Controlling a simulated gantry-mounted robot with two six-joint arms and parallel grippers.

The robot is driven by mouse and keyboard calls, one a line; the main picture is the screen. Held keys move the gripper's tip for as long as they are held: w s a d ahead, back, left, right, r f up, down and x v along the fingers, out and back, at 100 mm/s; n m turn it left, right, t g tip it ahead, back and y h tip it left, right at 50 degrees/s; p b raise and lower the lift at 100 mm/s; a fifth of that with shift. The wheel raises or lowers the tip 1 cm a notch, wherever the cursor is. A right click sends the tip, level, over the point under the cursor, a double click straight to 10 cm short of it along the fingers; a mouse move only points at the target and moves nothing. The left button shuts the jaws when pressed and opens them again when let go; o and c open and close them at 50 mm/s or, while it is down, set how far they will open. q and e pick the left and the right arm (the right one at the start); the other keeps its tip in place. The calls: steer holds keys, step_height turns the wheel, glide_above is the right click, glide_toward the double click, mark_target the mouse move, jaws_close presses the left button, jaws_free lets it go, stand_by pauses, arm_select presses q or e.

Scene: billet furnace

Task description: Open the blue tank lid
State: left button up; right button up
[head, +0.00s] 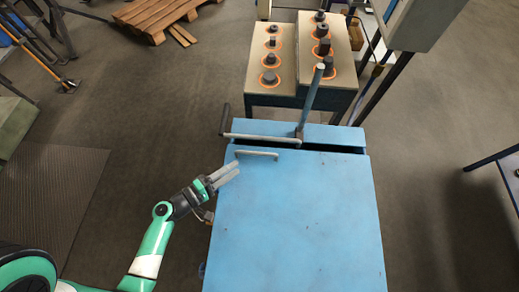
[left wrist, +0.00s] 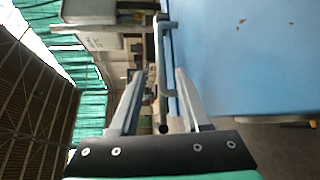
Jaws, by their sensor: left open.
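The blue tank lid (head: 295,215) is a flat blue panel on top of the tank and looks closed. A thin grey handle (head: 257,154) sits near its far left edge. My left gripper (head: 238,168) is open just in front of the handle's left end, above the lid's left edge. In the left wrist view the open fingers (left wrist: 159,74) point toward the grey handle (left wrist: 162,60), which appears between them. The blue lid surface (left wrist: 240,60) fills the right of that view. I cannot tell whether a finger touches the handle. My right gripper is not in view.
A grey bent bar (head: 262,138) and an upright blue-grey post (head: 312,98) stand at the tank's far edge. Beyond is a stepped stand (head: 290,88) with several dark parts on orange rings. A wooden pallet (head: 160,15) lies far left.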

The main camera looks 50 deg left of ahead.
mark_target(258, 153)
arm_select(q)
steer(key=w, duration=0.3)
steer(key=w+f, duration=0.1)
steer(key=w, duration=0.3)
steer(key=w+b, duration=0.1)
steer(key=w, duration=0.3)
steer(key=shift+d+f, duration=0.25)
steer(key=shift+d, duration=0.15)
steer(key=shift+c, duration=0.3)
jaws_close()
stand_by(0.3)
